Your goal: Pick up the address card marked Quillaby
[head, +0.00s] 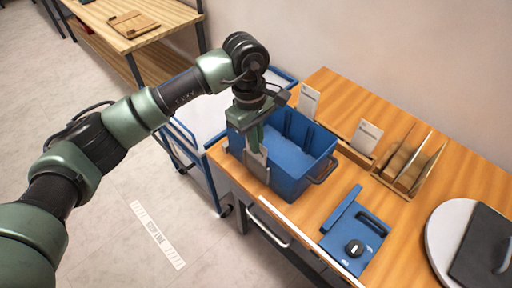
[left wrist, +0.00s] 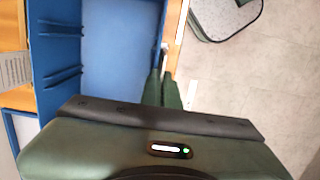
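Two white address cards stand upright in a wooden holder along the wall, a left one (head: 308,101) and a right one (head: 368,136). Their print is too small to read, so I cannot tell which says Quillaby. A grey plate-like piece (head: 256,161) is at the outer front-left wall of the blue bin (head: 315,168). My left gripper (head: 255,143) points down just above this piece. In the left wrist view its green fingers (left wrist: 162,80) are close together beside the bin wall, with a thin pale edge at their tips. Whether they grip it is unclear. My right gripper is out of view.
A blue-framed cart (head: 190,130) stands left of the table.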

